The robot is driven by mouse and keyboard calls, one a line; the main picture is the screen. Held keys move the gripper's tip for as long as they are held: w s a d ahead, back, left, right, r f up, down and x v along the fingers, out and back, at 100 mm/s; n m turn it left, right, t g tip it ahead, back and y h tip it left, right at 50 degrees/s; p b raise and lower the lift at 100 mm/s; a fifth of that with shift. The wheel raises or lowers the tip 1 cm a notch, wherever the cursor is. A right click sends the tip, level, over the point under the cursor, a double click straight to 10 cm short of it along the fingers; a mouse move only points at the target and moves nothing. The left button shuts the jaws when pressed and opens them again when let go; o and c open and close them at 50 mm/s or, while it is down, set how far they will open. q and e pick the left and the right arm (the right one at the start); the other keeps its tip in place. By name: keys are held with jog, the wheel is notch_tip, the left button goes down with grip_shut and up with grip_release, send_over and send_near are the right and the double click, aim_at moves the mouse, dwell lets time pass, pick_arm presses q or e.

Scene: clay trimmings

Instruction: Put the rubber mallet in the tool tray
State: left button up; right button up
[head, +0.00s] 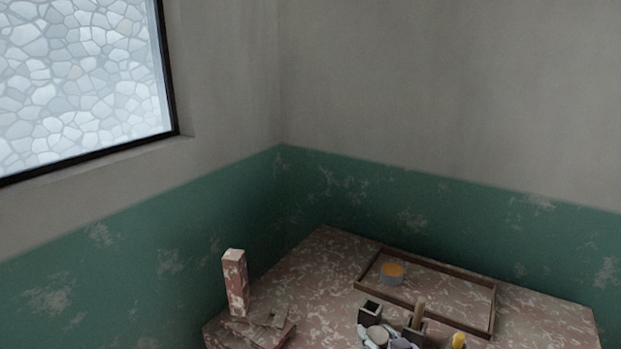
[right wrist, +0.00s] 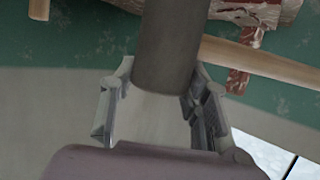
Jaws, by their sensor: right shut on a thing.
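The tool tray (head: 363,283) is a shallow brown-rimmed tray on the mottled table. My right gripper (head: 390,338) is low in the head view, in front of the tray. In the right wrist view its fingers (right wrist: 160,78) are shut on a dark grey cylinder, which looks like the head of the rubber mallet (right wrist: 168,45). A pale wooden handle (right wrist: 262,64) runs off to the right behind it. My left gripper is out of view.
The mottled table (head: 320,262) stands in the corner against green-and-grey walls. A mottled reddish post (head: 235,282) rises from flat pieces at its left. A dark box-like thing (head: 370,312) shows near the gripper. The tray's middle and right look clear.

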jog(key=s+d+r+m+h, duration=0.1)
jog(key=s+r, duration=0.3)
jog(key=r, duration=0.8)
jog(key=s+d+r+m+h, duration=0.1)
jog(key=s+r, duration=0.3)
jog(key=r, duration=0.8)
jog(key=shift+s+d+m+h, duration=0.3)
jog(key=shift+d+h, duration=0.1)
jog(key=shift+h, duration=0.2)
